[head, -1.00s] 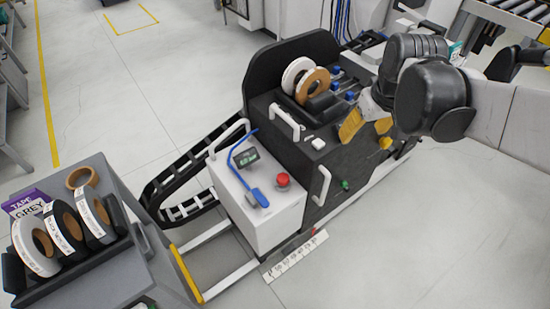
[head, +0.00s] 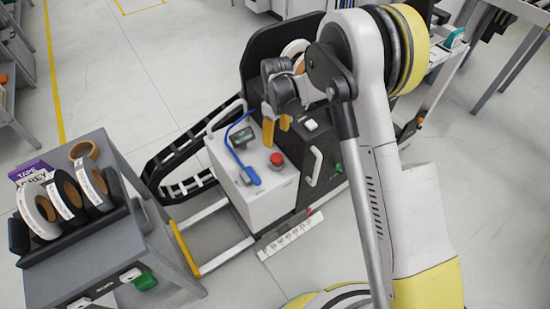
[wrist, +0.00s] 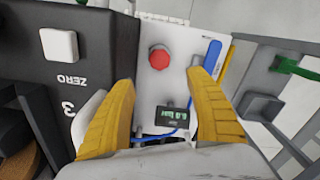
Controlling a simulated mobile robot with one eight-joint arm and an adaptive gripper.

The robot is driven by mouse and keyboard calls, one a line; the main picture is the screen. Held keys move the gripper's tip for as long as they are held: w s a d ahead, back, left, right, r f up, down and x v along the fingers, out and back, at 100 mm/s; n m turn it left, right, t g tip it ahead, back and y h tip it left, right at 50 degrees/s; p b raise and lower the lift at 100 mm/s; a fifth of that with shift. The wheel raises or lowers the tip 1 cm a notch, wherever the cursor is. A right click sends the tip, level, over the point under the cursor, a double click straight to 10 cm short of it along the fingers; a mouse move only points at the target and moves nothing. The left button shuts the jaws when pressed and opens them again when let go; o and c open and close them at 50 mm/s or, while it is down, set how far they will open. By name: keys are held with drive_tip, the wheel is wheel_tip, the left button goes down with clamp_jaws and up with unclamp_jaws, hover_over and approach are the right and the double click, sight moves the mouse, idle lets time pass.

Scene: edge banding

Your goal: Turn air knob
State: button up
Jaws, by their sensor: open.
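No part in view is clearly labelled as the air knob. The white control box (head: 252,208) carries a blue lever-like part (head: 244,168), a small dark display (head: 241,137) and a red button (head: 277,159). In the wrist view, the red button (wrist: 160,58) lies ahead between the fingers, the display (wrist: 173,116) is nearer, and the blue part (wrist: 212,62) is just right of the right finger. My gripper (head: 276,129) has yellow fingers, is open and empty, and hangs over the box's far end. Its fingers (wrist: 162,85) frame the box top in the wrist view.
The black machine with tape rolls (head: 296,48) adjoins the box and is partly hidden by my arm. A white ZERO button (wrist: 59,45) is left of my gripper. A white handle (head: 314,166) is on the machine. A grey cart (head: 95,262) with tape rolls stands left.

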sight(276, 157)
wheel_tip(276, 157, down, 13)
drive_tip(key=b, duration=0.5)
drive_tip(key=shift+f, duration=0.2)
